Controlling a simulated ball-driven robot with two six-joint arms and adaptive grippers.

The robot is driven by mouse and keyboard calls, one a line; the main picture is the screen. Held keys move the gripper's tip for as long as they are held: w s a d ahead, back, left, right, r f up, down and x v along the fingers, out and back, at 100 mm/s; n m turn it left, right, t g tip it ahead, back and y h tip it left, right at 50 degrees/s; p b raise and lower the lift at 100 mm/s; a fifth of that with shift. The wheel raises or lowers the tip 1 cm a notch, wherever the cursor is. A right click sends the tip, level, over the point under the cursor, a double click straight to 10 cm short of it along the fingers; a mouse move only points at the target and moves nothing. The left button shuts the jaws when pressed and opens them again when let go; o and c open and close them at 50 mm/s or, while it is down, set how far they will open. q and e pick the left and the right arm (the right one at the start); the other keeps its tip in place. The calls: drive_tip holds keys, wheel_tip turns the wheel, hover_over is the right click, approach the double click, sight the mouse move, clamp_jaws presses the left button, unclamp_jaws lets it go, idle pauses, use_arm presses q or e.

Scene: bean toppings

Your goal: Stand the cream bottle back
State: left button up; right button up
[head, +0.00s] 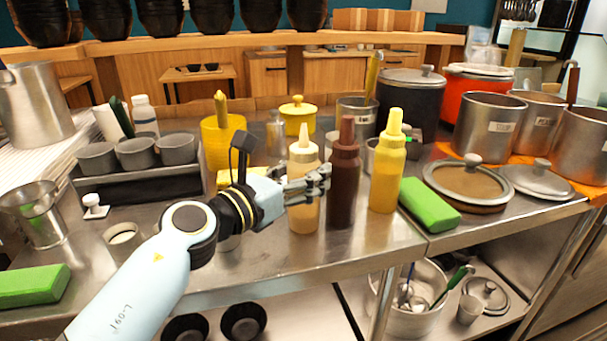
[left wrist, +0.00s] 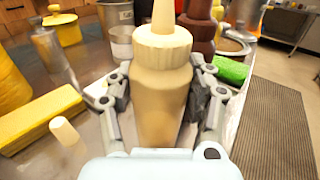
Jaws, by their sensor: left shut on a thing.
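The cream bottle (head: 304,215) stands upright on the steel counter, at the left end of a row of squeeze bottles. My left gripper (head: 308,184) reaches it from the left and is shut around its middle. In the left wrist view the cream bottle (left wrist: 163,95) fills the centre, with the fingers of my left gripper (left wrist: 162,100) on both of its sides. Its base is hidden there by my gripper. My right gripper is not in view.
A brown bottle (head: 343,180) and a yellow bottle (head: 386,170) stand close on the right. A green block (head: 429,205) lies beyond them. A yellow sponge (left wrist: 40,117) lies left of the gripper. The counter's front edge is close.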

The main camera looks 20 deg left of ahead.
use_arm(q)
drive_tip(key=o, duration=0.7)
drive_tip(key=shift+f, duration=0.15)
drive_tip(key=shift+r, duration=0.3)
drive_tip(key=v, duration=1.2)
drive_tip(key=shift+a, duration=0.1)
drive_tip(key=shift+f, duration=0.1)
